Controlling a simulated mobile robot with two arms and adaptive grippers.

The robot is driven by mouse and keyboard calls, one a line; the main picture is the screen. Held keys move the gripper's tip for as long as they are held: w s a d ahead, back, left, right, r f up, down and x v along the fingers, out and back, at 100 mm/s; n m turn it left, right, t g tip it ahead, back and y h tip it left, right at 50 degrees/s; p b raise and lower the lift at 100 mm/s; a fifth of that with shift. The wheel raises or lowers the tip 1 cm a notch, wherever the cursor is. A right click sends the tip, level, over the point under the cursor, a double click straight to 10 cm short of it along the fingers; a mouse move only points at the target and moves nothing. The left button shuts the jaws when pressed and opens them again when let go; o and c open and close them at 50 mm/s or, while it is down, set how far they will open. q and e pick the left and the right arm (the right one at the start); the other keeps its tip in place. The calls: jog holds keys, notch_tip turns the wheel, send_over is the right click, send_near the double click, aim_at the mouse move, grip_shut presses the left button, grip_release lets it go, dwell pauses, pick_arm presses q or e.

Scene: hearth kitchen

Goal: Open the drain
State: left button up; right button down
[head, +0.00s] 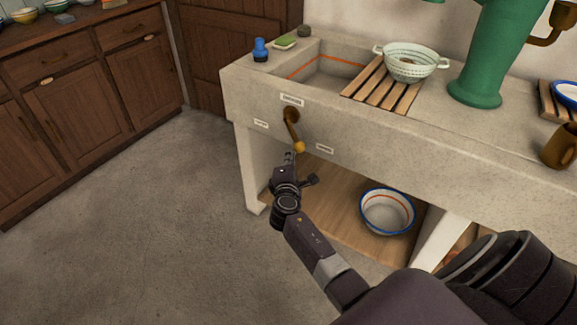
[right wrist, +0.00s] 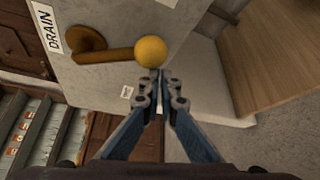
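The drain lever (head: 292,127) is a brown metal handle on the front of the stone sink (head: 245,97). It hangs down, tilted slightly right, and ends in a yellow ball knob (head: 299,147). In the right wrist view the lever (right wrist: 105,56) and its knob (right wrist: 151,51) lie just ahead of the fingertips, beside a label (right wrist: 47,27) reading DRAIN. My right gripper (head: 290,155) is just below the knob. In the right wrist view its fingertips (right wrist: 161,78) are together with nothing seen between them, apart from the knob. My left gripper is not in view.
A slatted wooden rack (head: 372,88) with a colander (head: 409,62) lies across the basin. A green pump (head: 487,60) stands to the right. A blue-rimmed bowl (head: 387,211) sits on the lower shelf (head: 335,205). The floor at left is clear.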

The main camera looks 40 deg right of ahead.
jog(key=v, duration=1.1)
jog(key=shift+s+a, duration=0.1)
jog(key=shift+s, duration=0.05)
